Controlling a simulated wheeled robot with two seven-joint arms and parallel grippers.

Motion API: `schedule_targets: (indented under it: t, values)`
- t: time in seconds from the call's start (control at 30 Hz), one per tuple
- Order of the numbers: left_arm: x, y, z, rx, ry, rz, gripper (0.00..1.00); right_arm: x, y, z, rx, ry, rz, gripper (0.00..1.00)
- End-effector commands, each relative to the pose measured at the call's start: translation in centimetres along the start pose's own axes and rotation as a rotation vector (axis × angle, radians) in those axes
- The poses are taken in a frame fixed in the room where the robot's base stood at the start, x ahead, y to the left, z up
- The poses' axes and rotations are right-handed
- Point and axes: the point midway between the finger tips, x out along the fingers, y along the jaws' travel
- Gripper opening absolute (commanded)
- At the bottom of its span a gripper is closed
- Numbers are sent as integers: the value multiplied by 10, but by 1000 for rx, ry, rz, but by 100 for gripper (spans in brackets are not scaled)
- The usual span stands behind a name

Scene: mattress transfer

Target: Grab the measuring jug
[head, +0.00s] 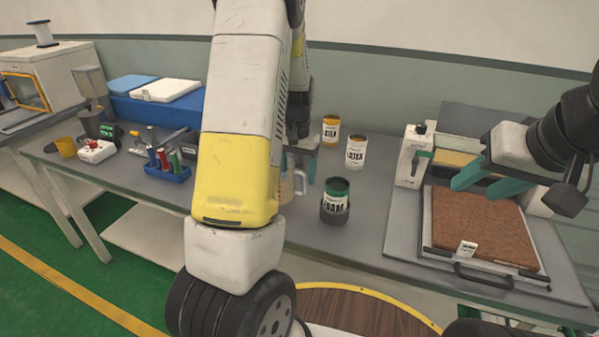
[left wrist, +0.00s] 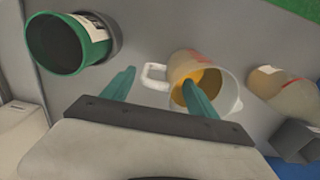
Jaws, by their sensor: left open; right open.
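The measuring jug (head: 287,190) stands on the grey bench, mostly hidden behind my left arm in the head view. In the left wrist view the jug (left wrist: 222,76) is clear, with a white handle on its left side and orange-yellow contents. My left gripper (head: 299,168) is open at the jug. In the left wrist view its fingers (left wrist: 158,92) are spread, one left of the handle and one overlapping the jug's mouth. I cannot tell whether that finger is inside the mouth or above it. My right gripper (head: 478,187) is open and empty above the brown mat.
A green foam can (head: 335,202) stands right of the jug, with a latex can (head: 355,152) and an orange-banded can (head: 331,130) behind. A blue rack of bottles (head: 168,174) is at left. The brown mat (head: 475,225) lies in a tray at right.

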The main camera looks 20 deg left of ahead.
Motion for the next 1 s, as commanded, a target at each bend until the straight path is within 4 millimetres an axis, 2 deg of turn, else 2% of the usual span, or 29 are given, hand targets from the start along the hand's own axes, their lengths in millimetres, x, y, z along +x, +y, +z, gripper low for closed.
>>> schedule_targets:
  t: [0.1,0.23,0.57,0.9,1.0]
  values:
    - [20,6,3,1,-4,1,68,0,0,0,0,0,0,45]
    - [36,6,2,-1,-2,0,68,0,0,0,0,0,0,45]
    - [42,6,2,-1,1,1,66,0,0,0,0,0,0,45]
    - [42,6,2,0,1,1,0,0,0,0,0,0,0,45]
    - [42,6,2,0,1,1,0,0,0,0,0,0,0,45]
